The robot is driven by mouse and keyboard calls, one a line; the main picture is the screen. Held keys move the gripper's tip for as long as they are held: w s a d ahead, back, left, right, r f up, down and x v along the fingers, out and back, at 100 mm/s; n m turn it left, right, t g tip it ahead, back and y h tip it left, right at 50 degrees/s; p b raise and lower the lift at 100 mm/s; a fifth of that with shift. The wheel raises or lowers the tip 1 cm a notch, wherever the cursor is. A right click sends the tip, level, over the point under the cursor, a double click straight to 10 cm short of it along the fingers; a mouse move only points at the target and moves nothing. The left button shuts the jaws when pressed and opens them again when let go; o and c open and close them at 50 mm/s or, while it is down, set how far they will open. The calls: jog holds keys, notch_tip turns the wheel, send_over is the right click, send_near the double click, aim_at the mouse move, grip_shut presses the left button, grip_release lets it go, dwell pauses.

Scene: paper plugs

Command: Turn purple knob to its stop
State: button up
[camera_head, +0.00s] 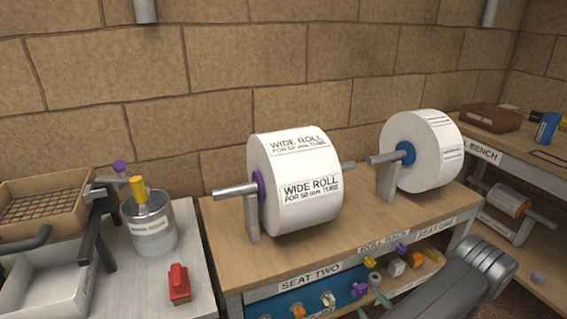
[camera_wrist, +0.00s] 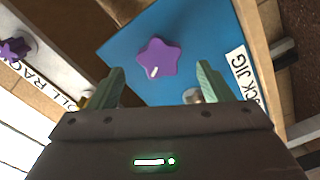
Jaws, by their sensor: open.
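A purple star-shaped knob (camera_wrist: 156,57) with a short white mark near its lower edge sits on a blue panel (camera_wrist: 190,30) in the wrist view. In the head view the purple knob (camera_head: 361,289) shows small at the right end of the blue panel (camera_head: 318,300), below the bench top. My gripper (camera_wrist: 160,70) is open, with its green fingers on either side of the knob's line and a gap to each side. In the head view my gripper (camera_head: 371,303) is partly cut off at the bottom edge. Whether the fingers reach the knob's depth is unclear.
A second purple star knob (camera_wrist: 15,48) is at the left in the wrist view, near the roll rack label. A shelf with small parts (camera_head: 397,266) is beside the panel.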

aim_at(362, 294)
dwell(0.4)
jog(key=shift+b+x, duration=0.4)
jog(key=shift+x, duration=1.6)
jog(key=c, duration=1)
jog(key=shift+o, duration=0.2)
